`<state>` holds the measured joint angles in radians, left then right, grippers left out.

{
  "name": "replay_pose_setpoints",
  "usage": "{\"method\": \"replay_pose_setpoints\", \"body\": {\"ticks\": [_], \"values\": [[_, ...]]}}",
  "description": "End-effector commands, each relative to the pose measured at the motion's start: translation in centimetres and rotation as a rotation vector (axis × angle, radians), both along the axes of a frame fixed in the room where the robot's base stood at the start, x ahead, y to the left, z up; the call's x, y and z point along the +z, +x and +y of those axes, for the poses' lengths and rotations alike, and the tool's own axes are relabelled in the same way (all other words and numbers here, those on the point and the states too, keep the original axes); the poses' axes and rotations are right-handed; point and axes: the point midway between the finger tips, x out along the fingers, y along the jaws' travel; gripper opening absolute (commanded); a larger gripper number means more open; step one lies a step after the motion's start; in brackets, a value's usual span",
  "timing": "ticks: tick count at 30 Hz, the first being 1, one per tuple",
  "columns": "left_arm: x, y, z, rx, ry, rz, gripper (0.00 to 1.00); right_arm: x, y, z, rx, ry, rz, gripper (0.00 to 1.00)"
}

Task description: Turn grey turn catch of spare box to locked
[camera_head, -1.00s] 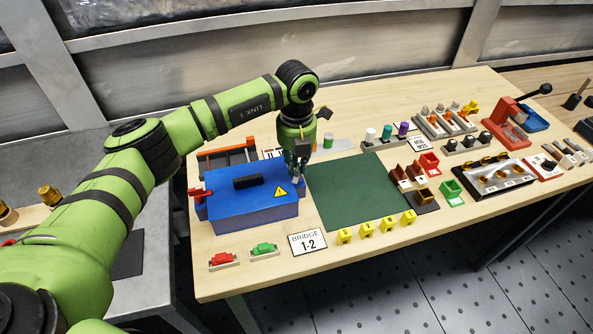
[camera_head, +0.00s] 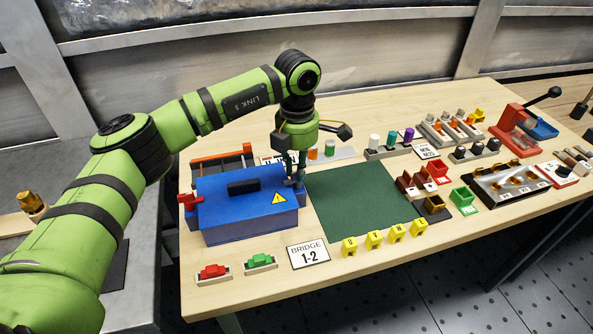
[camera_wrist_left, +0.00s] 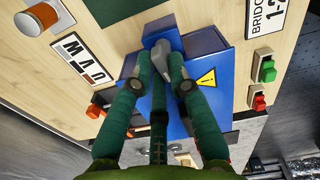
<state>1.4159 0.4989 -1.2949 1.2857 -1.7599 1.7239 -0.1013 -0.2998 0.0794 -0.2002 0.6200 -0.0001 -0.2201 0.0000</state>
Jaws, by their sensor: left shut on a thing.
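The spare box (camera_head: 230,215) is blue with a black handle (camera_head: 243,187) and a yellow warning label (camera_head: 279,197). It stands at the left of the table and also shows in the left wrist view (camera_wrist_left: 218,75). Its grey turn catch (camera_wrist_left: 174,64) is at the lid's edge, between my left gripper's fingers. My left gripper (camera_head: 294,182) points down at the box's right edge and is shut on the catch. In the left wrist view its green fingers (camera_wrist_left: 160,85) partly cover the catch, so its exact angle is hard to tell. My right gripper is not in view.
A green mat (camera_head: 365,208) lies right of the box. Red (camera_head: 213,271) and green (camera_head: 260,262) parts and a BRIDGE 1-2 card (camera_head: 308,255) lie in front. A red clamp-like part (camera_head: 189,201) is at the box's left side. Several pegs and bins stand to the right.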

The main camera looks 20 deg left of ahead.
Motion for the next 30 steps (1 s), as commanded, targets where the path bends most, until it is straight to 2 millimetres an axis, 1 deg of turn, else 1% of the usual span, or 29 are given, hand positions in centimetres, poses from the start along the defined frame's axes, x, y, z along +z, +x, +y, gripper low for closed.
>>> {"method": "replay_pose_setpoints", "body": {"ticks": [1,9,24,25,26,27,30], "values": [[-0.01,0.13,-0.06,-0.023,-0.001,-0.005,0.00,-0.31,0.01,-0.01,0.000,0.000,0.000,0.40],[0.05,0.11,-0.12,-0.107,-0.002,-0.004,0.00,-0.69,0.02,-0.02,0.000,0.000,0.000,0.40],[0.10,0.10,-0.16,-0.124,-0.002,-0.003,0.00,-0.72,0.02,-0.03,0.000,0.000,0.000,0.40],[0.10,0.10,-0.16,-0.123,-0.002,-0.003,0.26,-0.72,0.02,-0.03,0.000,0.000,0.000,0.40],[0.10,0.10,-0.16,-0.123,-0.002,-0.003,0.38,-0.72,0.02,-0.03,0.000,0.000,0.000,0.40],[0.10,0.09,-0.17,-0.123,-0.002,-0.003,0.42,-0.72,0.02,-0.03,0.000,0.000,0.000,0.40],[0.07,0.07,-0.15,-0.123,-0.002,-0.003,0.42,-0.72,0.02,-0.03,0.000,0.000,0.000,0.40]]}}
